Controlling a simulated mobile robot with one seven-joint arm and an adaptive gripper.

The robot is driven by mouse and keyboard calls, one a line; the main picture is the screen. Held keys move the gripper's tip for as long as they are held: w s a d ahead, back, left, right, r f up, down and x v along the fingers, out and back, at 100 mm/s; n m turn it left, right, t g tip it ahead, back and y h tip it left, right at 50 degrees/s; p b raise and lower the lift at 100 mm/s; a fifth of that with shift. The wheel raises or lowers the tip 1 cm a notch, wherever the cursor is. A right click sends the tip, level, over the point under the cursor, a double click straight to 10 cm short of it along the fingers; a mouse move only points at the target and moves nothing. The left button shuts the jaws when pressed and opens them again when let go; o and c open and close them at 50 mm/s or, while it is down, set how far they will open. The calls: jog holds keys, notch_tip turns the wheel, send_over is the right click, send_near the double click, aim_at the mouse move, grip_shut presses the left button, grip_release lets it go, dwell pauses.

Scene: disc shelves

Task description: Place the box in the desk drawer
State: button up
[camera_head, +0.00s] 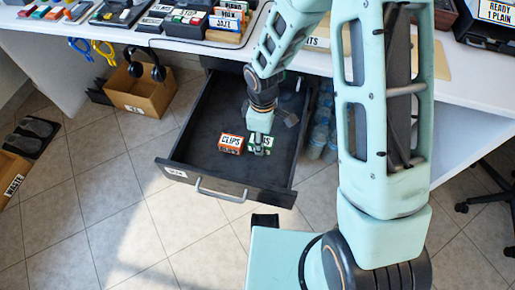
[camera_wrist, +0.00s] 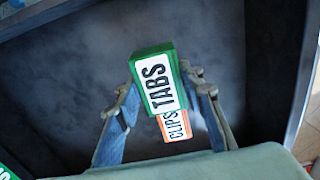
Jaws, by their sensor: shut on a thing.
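The desk drawer (camera_head: 190,178) is pulled open below the desk in the head view, and its dark floor (camera_wrist: 75,70) fills much of the wrist view. My gripper (camera_head: 260,149) points down inside the drawer's outline. It is shut on a green box labelled TABS (camera_head: 267,140); in the wrist view the green box (camera_wrist: 153,80) sits between the two fingers (camera_wrist: 160,92). In the wrist view the orange box (camera_wrist: 176,125) is partly hidden. I cannot tell whether the green box touches the drawer floor.
The white desk (camera_head: 180,45) above carries several boxes and trays. Water bottles (camera_head: 322,125) stand right of the drawer. The drawer's left and front floor area is clear.

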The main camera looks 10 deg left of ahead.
jog(key=shift+w+a+f, duration=0.1)
jog(key=shift+a+f, duration=0.3)
jog(key=shift+f, duration=0.05)
jog(key=shift+w+a+f+b, duration=0.15)
jog(key=shift+f+b, duration=0.2)
jog(key=shift+f, duration=0.55)
jog(key=shift+s+a+f+b, duration=0.1)
jog(key=shift+f+b, duration=0.2)
jog(key=shift+f, duration=0.6)
jog(key=shift+f, duration=0.1)
jog(key=shift+f, duration=0.15)
jog(key=o, duration=1.2)
jog(key=shift+c, duration=0.2)
jog(key=shift+r, duration=0.2)
notch_tip(320, 180, up, 12)
jog(key=p, duration=0.3)
